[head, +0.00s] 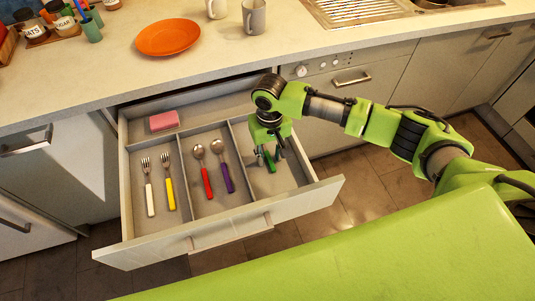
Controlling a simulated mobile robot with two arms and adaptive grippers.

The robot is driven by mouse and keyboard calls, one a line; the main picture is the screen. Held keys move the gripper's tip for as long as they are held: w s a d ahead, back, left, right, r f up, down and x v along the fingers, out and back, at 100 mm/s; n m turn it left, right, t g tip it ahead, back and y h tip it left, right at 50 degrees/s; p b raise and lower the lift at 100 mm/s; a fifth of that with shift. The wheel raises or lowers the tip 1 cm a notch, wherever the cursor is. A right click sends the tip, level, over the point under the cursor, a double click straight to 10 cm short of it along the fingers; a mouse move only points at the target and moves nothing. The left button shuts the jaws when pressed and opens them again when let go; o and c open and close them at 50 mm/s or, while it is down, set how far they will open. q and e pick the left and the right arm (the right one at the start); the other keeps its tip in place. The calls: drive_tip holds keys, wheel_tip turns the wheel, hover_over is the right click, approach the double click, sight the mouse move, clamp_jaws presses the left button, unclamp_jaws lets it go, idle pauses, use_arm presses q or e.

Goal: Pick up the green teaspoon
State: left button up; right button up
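A green handle (269,161), seemingly the green teaspoon's, shows in the right compartment of the open drawer (228,206). The rest of that piece is hidden under my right gripper. My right gripper (270,156) points down into this compartment with its fingers spread, one on each side of the green handle. I see no clear contact between the fingers and the handle. My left gripper is not in view.
The left compartment holds a white fork (149,188) and a yellow fork (168,182). The middle one holds a red spoon (204,171) and a purple spoon (223,167). A pink sponge (164,121) lies in the back compartment. Drawer dividers and the counter (120,70) edge border the space.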

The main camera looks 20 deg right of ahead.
clamp_jaws()
drive_tip(key=shift+r, duration=0.1)
